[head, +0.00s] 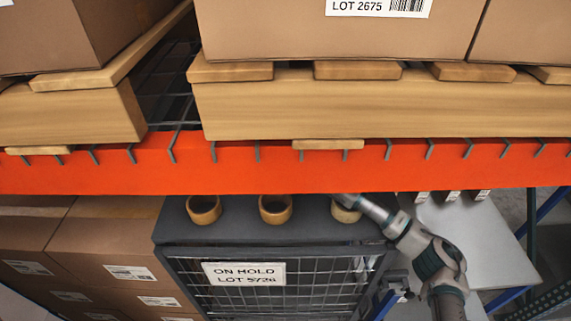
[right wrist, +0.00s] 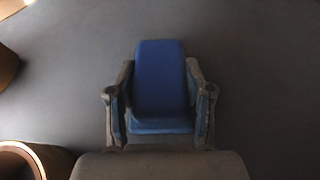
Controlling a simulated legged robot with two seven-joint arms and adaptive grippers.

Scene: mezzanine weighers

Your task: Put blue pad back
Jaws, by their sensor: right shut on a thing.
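The blue pad (right wrist: 160,90) is in the middle of the right wrist view, with its broad face towards the camera. My right gripper (right wrist: 160,68) is shut on it, one finger on each side. A plain dark grey surface lies beyond the pad; I cannot tell whether the pad touches it. In the head view my right arm reaches in from the lower right, and its far end goes out of sight behind the orange beam (head: 300,178), by the right-hand wooden ring (head: 345,214). The pad is hidden there. My left gripper is not in view.
Wooden rings (head: 204,210) stand on the dark top of a wire cage (head: 250,237) bearing an "ON HOLD" sign (head: 244,274). Cartons (head: 110,245) are stacked left. The orange beam and pallet (head: 360,105) overhang the cage. A grey panel (head: 465,235) is at right.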

